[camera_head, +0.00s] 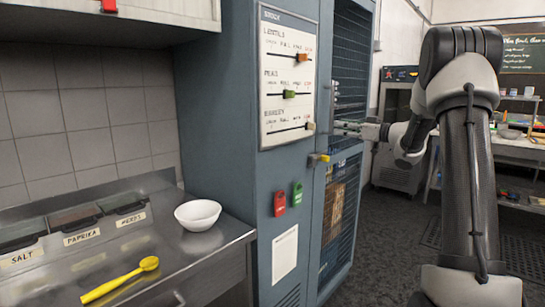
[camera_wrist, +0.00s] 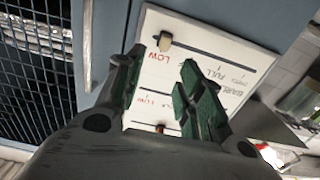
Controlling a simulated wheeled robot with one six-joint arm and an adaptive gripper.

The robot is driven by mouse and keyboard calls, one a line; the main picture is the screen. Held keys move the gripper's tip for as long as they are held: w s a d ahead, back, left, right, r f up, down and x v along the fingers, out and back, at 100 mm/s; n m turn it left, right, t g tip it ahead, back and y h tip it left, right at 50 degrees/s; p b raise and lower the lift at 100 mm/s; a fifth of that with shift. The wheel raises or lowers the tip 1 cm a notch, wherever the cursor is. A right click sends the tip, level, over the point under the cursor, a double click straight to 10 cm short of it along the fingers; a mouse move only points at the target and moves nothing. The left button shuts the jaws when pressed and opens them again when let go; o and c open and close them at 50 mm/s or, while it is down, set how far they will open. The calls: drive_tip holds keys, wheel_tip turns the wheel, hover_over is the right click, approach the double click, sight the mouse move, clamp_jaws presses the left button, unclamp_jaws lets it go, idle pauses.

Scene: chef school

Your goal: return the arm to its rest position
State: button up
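My gripper (camera_wrist: 157,68) is open and empty, its dark green fingers apart in the wrist view. In the head view my gripper (camera_head: 345,127) is just right of the white stock board (camera_head: 275,110) on the blue cabinet. A beige slider knob (camera_head: 310,126) sits at the right end of the lowest row. The same beige knob (camera_wrist: 165,41) shows just beyond the fingertips in the wrist view, not gripped. An orange knob (camera_head: 302,57) is right on the top row and a green knob (camera_head: 289,94) is near the middle of its row.
A counter at left holds a white bowl (camera_head: 198,214) and a yellow spoon (camera_head: 120,280). Open floor (camera_head: 390,230) lies right of the cabinet.

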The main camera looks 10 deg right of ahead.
drive_tip(key=d+f+m+g+h, duration=0.1)
drive_tip(key=d+f+m+h, duration=0.3)
drive_tip(key=d+f+h, duration=0.8)
drive_tip(key=s+d+f+m+g+h, duration=0.2)
drive_tip(key=s+d+m+g, duration=0.15)
drive_tip(key=s, duration=0.75)
drive_tip(key=s+a+m+g, duration=0.1)
drive_tip(key=s+a+g, duration=0.3)
drive_tip(key=s, duration=0.9)
drive_tip(key=s+a+r+n+g+y, duration=0.1)
drive_tip(key=s+a+r+g+y, duration=0.1)
drive_tip(key=s+a, duration=1.9)
wheel_tip(320, 180, up, 2)
drive_tip(key=shift+s+r+y, duration=0.2)
drive_tip(key=shift+s+y, duration=0.5)
drive_tip(key=shift+s, duration=0.35)
